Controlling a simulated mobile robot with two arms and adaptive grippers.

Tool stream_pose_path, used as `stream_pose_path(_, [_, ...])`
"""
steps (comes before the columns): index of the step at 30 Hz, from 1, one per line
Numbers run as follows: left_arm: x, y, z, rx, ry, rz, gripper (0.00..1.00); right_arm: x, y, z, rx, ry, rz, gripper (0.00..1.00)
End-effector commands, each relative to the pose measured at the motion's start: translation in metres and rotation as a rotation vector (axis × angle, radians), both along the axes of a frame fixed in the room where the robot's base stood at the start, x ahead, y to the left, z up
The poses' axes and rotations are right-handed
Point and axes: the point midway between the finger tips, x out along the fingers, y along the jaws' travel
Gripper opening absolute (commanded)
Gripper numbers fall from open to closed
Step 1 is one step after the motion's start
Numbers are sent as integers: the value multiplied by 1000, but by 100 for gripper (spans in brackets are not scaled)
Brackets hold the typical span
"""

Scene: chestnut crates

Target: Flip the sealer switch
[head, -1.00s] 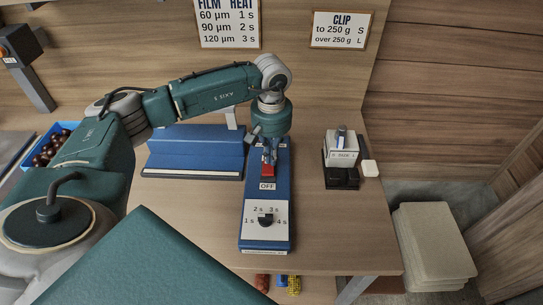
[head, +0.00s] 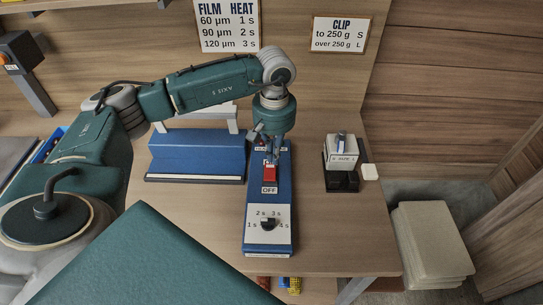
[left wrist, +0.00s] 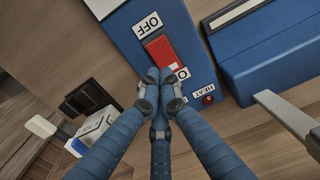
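The blue sealer control box (head: 254,205) lies on the wooden table, with a red rocker switch (head: 269,175) between an OFF label at its near end and a partly covered label at its far end. My left gripper (head: 272,157) points down over the far end of the rocker. In the left wrist view its blue fingers (left wrist: 164,77) are drawn together, with nothing between them, and their tips overlap the red rocker (left wrist: 158,51). I cannot tell whether they touch it. A small red HEAT lamp (left wrist: 208,99) sits beyond. My right gripper is out of view.
The blue sealer body (head: 196,154) stands left of the box. A dial (head: 268,223) is on the box's near end. A clip device (head: 341,153) stands to the right. Bare table lies between the box and that device.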

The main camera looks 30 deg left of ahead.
Motion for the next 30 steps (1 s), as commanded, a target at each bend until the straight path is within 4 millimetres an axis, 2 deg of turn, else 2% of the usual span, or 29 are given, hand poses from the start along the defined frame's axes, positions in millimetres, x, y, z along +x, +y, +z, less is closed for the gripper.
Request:
stream_pose_path(3, [3,0,27,0,-8,0,0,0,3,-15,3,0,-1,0])
stream_pose_path(9, [2,0,70,0,-6,0,0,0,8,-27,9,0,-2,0])
stream_pose_path(12, [2,0,85,-1,-4,1,0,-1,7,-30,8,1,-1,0])
stream_pose_path(18, [2,1,98,0,-1,0,0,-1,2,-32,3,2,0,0])
stream_pose_path(30, [4,3,100,-2,1,-1,0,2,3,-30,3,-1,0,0])
